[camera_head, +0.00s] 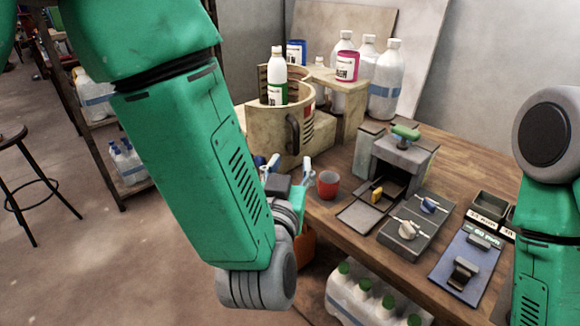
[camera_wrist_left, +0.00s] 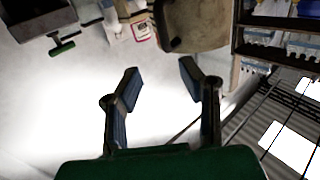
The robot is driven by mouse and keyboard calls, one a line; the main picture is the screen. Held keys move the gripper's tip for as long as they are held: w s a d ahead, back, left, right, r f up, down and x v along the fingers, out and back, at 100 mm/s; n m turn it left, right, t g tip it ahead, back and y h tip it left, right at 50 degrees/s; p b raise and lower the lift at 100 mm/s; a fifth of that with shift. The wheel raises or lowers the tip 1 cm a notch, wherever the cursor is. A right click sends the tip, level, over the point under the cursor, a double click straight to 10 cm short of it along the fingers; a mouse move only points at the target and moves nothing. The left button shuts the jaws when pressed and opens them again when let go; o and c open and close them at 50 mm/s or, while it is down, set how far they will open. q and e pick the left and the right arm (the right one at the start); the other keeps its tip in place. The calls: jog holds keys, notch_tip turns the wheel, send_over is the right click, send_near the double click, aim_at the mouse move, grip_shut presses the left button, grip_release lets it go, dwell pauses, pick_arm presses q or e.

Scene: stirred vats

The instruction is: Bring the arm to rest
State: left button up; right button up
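My left arm (camera_head: 190,160) comes in from the upper left and bends at a grey joint low in the head view. My left gripper (camera_head: 289,164) is beside the table's left edge, in front of the beige vat (camera_head: 292,140). In the left wrist view, its two fingers (camera_wrist_left: 160,72) stand apart with nothing between them, and the vat (camera_wrist_left: 195,28) shows beyond them. My right arm (camera_head: 545,200) shows at the right edge of the head view; its gripper is out of view.
On the wooden table (camera_head: 345,222) are a red cup (camera_head: 327,185), a grey press-like box (camera_head: 402,160), a blue board (camera_head: 468,265) and bottles at the back. Capped bottles (camera_head: 365,300) sit below the table. A shelf (camera_head: 110,130) and stool (camera_head: 20,150) are at left, with open floor between.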

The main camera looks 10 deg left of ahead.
pick_arm(q)
jog(key=shift+s, duration=0.2)
jog(key=s+a+f+g, duration=0.3)
jog(key=a+f, duration=0.1)
jog(key=f, duration=0.4)
jog(key=s+a+f+g, duration=0.2)
jog(key=a+f+g, duration=0.15)
jog(key=f, duration=0.35)
jog(key=s+a+f+g, duration=0.2)
jog(key=s+a+f, duration=0.15)
jog(key=f, duration=0.45)
jog(key=s+a+f+g, duration=0.4)
jog(key=s+a+f, duration=0.1)
jog(key=s, duration=0.5)
jog(key=s+a+f+g+y, duration=0.1)
jog(key=s+a+f+g, duration=0.4)
jog(key=s, duration=0.5)
jog(key=shift+s+a+f, duration=0.15)
jog(key=shift+a+f, duration=0.35)
jog(key=shift+a, duration=0.55)
